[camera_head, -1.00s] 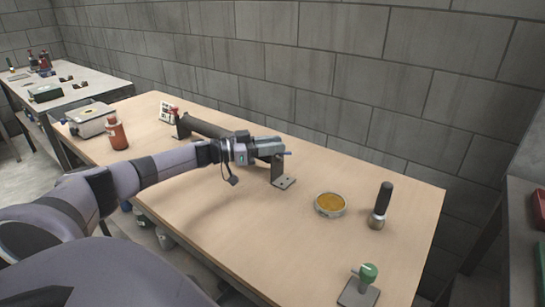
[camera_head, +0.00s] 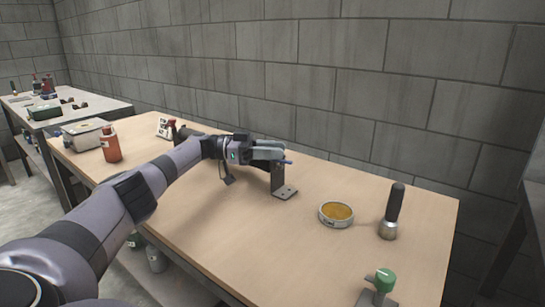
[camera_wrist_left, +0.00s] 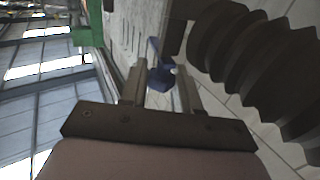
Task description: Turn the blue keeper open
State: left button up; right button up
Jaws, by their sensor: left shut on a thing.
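The blue keeper (camera_wrist_left: 160,75) shows between the two fingers of my left gripper (camera_wrist_left: 160,88) in the left wrist view. In the head view only a small blue tip of the keeper (camera_head: 287,162) pokes out past the fingers. My left gripper (camera_head: 272,151) is shut on it, beside the upright metal bracket (camera_head: 278,178) at the end of the dark mesh tube. The ribbed dark tube (camera_wrist_left: 240,60) passes close on the right in the wrist view. In the head view my arm hides most of the tube. My right gripper is not in view.
On the wooden table (camera_head: 240,220) are a dish of amber stuff (camera_head: 336,213), a black-handled tool (camera_head: 394,210) and a green knob on a stand (camera_head: 385,279). A red-brown bottle (camera_head: 110,145) and a grey box (camera_head: 84,132) stand at the left. A block wall runs behind.

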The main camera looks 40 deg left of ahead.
pick_arm(q)
jog(key=shift+d+r, duration=0.1)
dwell(0.4)
jog(key=o, duration=0.9)
jog(key=shift+o, duration=0.2)
jog(key=b+v, duration=0.2)
jog(key=v, duration=0.5)
